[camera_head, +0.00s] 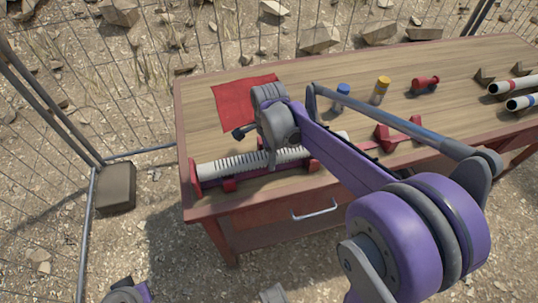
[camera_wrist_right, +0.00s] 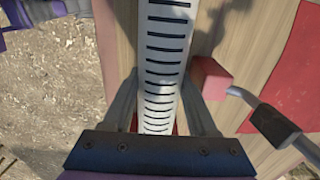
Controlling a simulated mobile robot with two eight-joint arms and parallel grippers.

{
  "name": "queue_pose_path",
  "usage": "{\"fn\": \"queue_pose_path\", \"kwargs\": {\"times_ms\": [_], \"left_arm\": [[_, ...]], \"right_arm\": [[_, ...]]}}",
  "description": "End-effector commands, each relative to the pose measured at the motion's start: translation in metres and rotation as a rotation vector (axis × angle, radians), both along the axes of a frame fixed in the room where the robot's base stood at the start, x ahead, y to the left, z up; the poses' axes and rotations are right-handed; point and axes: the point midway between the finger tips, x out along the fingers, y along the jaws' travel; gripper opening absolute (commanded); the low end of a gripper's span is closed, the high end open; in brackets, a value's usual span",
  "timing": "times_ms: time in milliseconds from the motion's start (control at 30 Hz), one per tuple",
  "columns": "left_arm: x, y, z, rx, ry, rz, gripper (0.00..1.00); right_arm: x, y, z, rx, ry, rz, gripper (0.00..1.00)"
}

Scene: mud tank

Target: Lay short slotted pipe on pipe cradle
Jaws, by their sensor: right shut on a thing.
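The short slotted pipe (camera_head: 235,165) is white with dark slots. It lies lengthwise along the red pipe cradle (camera_head: 230,185) at the table's near left edge. I cannot tell whether it rests fully on the supports or is just above them. My right gripper (camera_head: 271,158) is over the pipe and shut on it. In the right wrist view the slotted pipe (camera_wrist_right: 163,50) runs between the two fingers of the right gripper (camera_wrist_right: 161,105). My arm hides part of the pipe. My left gripper is not in view.
A red cloth (camera_head: 236,97) lies behind the pipe. A blue-capped bottle (camera_head: 342,92), a yellow-capped bottle (camera_head: 380,90) and a red fitting (camera_head: 425,84) stand farther back. A red bracket (camera_head: 398,135) is to the right. White pipes (camera_head: 513,86) lie at the far right.

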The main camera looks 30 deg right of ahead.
Motion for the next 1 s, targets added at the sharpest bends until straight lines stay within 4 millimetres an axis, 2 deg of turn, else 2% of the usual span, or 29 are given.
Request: {"fn": "queue_pose_path", "kwargs": {"times_ms": [800, 833, 1000], "left_arm": [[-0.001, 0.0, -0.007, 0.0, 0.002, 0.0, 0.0], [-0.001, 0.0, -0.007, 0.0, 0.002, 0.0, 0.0], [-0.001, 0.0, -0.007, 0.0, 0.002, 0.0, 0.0]], "right_arm": [[0.0, 0.0, -0.01, 0.0, 0.0, 0.0, 0.0], [0.0, 0.0, -0.01, 0.0, 0.0, 0.0, 0.64], [0.0, 0.0, -0.01, 0.0, 0.0, 0.0, 0.93]]}}
